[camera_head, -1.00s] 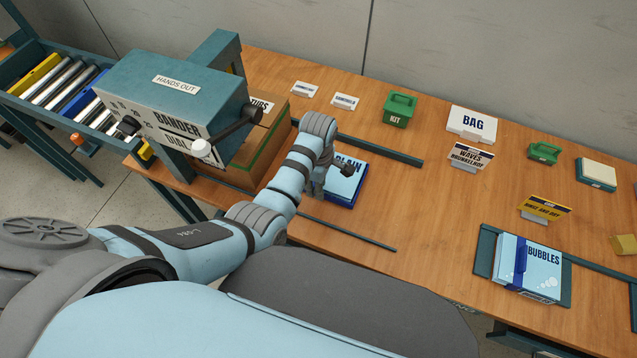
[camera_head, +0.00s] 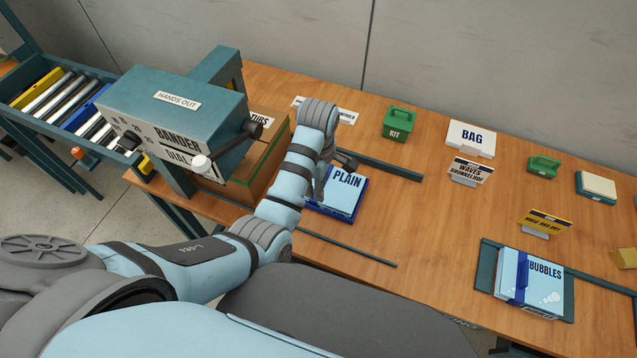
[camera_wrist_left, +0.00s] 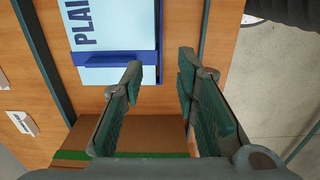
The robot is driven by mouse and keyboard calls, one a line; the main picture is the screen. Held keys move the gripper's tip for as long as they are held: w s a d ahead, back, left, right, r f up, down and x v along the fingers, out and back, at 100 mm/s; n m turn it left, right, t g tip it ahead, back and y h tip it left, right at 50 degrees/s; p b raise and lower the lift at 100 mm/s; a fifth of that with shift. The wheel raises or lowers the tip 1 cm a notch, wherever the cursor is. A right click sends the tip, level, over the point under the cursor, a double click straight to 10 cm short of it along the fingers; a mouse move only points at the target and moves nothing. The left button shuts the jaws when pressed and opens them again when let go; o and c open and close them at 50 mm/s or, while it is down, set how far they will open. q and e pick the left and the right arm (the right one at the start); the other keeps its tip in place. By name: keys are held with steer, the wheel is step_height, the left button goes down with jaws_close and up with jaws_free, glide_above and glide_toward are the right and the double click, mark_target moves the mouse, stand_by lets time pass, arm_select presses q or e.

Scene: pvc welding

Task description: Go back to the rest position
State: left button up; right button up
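My left arm comes in from the left in the head view and bends over the near side of the bench. Its gripper (camera_head: 333,175) hangs by the left side of the light blue PLAIN pack (camera_head: 344,195) and partly covers it. In the left wrist view the two green-padded fingers (camera_wrist_left: 161,68) stand apart with nothing between them. The PLAIN pack (camera_wrist_left: 112,28), with its dark blue edge, lies beyond the fingertips there. My right gripper is not in view.
The teal BANDER machine (camera_head: 178,105) stands left of my arm, with a brown box (camera_head: 262,150) under it. A BUBBLES pack (camera_head: 530,281) lies on the right. Dark rails (camera_head: 380,165) edge the PLAIN pack's lane. A green KIT box (camera_head: 399,122) stands behind.

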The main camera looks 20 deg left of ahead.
arm_select(q)
steer(key=s+a+f+m, duration=0.1)
steer(key=s, duration=0.1)
steer(key=s+a+f+m, duration=0.1)
steer(key=f, duration=0.1)
steer(key=s+a+f+m, duration=0.1)
steer(key=s+m, duration=0.1)
steer(key=shift+s+a+f+t, duration=0.2)
steer(key=shift+s+a+t, duration=0.1)
steer(key=shift+a+t, duration=0.1)
steer(key=s+a+m, duration=0.1)
steer(key=s, duration=0.1)
steer(key=s+a+f+m, duration=0.1)
steer(key=s+m, duration=0.1)
steer(key=s+a+m+t, duration=0.1)
steer(key=s, duration=0.1)
steer(key=shift+s+a+f+m+y, duration=0.15)
steer(key=shift+s+a+m+y, duration=0.1)
steer(key=shift+s+m+y, duration=0.05)
steer(key=s+a+r+m+t, duration=0.2)
steer(key=s+r+m, duration=0.3)
steer(key=s+m, duration=0.6)
step_height(320, 180, down, 21)
steer(key=s+a+n+g+b, duration=0.1)
steer(key=a+n+b, duration=0.1)
steer(key=s+f+g+b, duration=0.1)
steer(key=s+f, duration=1.4)
steer(key=shift+a+f+g, duration=0.2)
steer(key=shift+a+g, duration=0.1)
steer(key=shift+a, duration=0.05)
